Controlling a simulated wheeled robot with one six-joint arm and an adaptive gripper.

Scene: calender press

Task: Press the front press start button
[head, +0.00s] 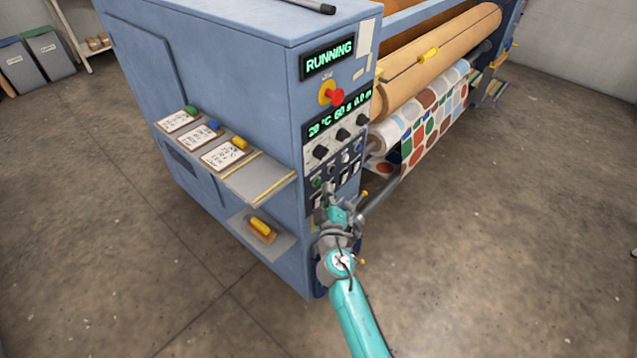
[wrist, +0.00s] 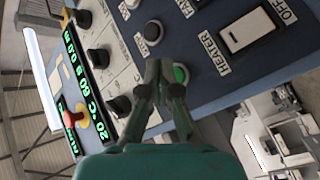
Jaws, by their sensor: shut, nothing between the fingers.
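The press control panel (head: 338,150) is on the end of the blue machine. A round green button (wrist: 181,75) shows in the wrist view just right of my fingertips, partly hidden by them. It also shows in the head view (head: 316,183) low on the panel; its label cannot be read. My gripper (wrist: 161,66) is shut and empty, its tips at the panel beside and over the green button. Whether they touch it cannot be told. In the head view my gripper (head: 325,190) is in front of the panel's lower rows. The upper display (head: 329,57) reads RUNNING.
A red emergency stop (head: 336,97) sits above the knobs. A black button (wrist: 153,32) and a white heater switch (wrist: 246,30) are near my gripper. A shelf (head: 262,180) with cards juts out on the left. The patterned roll (head: 425,125) is on the right.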

